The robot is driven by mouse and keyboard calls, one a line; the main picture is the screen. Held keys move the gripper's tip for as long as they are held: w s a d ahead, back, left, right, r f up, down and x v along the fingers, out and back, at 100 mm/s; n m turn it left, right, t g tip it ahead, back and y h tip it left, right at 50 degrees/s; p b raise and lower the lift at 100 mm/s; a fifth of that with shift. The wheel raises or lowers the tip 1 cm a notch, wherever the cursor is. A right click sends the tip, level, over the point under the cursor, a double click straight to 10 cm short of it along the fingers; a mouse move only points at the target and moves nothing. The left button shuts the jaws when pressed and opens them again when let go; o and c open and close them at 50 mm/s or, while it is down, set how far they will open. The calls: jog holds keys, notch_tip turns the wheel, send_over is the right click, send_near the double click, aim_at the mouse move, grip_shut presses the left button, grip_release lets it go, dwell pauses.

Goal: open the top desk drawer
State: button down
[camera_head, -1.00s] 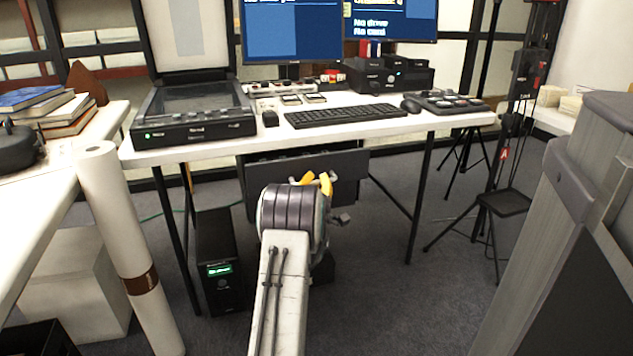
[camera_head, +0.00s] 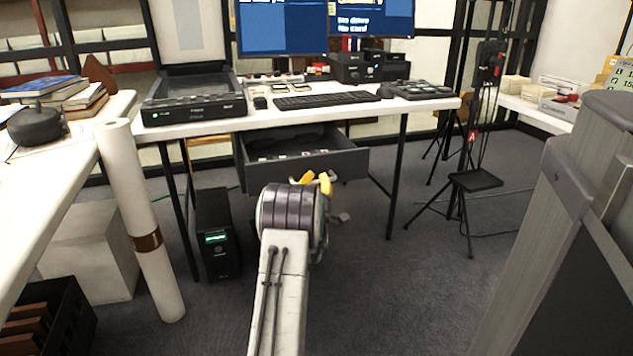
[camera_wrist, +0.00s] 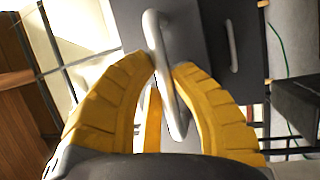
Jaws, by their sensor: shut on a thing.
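The top desk drawer (camera_head: 316,162) is a dark grey box under the white desk (camera_head: 215,128), pulled out so its inside shows, with some items lying in it. In the wrist view the drawer's grey front (camera_wrist: 195,45) carries a light metal bar handle (camera_wrist: 165,75). My gripper (camera_head: 316,180) has yellow fingers and is at the drawer front in the head view. In the wrist view its fingers (camera_wrist: 165,72) are closed around the handle. My arm hides part of the drawer front and what lies below it. Another grey front with a similar handle (camera_wrist: 233,45) shows beside it.
A black computer tower (camera_head: 217,235) stands on the floor left of my arm. A white roll (camera_head: 140,220) leans at the left table. A tripod (camera_head: 470,185) stands at the right. Carpet between my arm and the tripod is clear.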

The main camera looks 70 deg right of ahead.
jog(key=shift+w+f, duration=0.1)
jog(key=c, duration=1.1)
grip_release()
jog(key=shift+v, duration=5.95)
